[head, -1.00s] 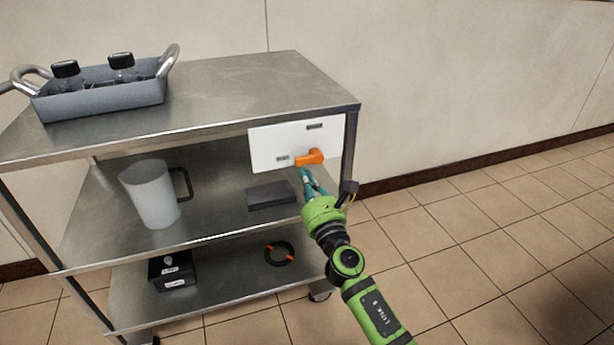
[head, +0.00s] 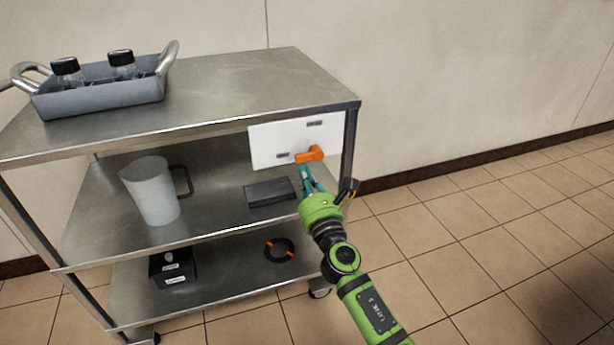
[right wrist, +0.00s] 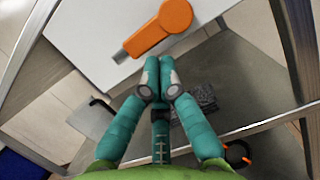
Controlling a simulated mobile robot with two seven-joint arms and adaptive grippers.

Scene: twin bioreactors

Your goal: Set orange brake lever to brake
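The orange brake lever (head: 310,154) is mounted on a white panel (head: 268,143) at the right end of the cart, below its top. Its handle points left towards a small label on the panel; another label sits above the pivot. The label text is too small to read. The lever also shows in the right wrist view (right wrist: 160,30), just beyond my fingertips. My right gripper (head: 306,172) is just below the lever, with its fingertips together and nothing between them in the right wrist view (right wrist: 159,68). Contact with the lever is not clear. My left gripper is not in view.
A grey tray (head: 100,100) with black-capped bottles stands on the cart's top. The middle shelf holds a white jug (head: 152,190) and a dark block (head: 270,192). A black box (head: 172,268) and a dark ring (head: 279,250) are on the bottom shelf. The floor at right is clear.

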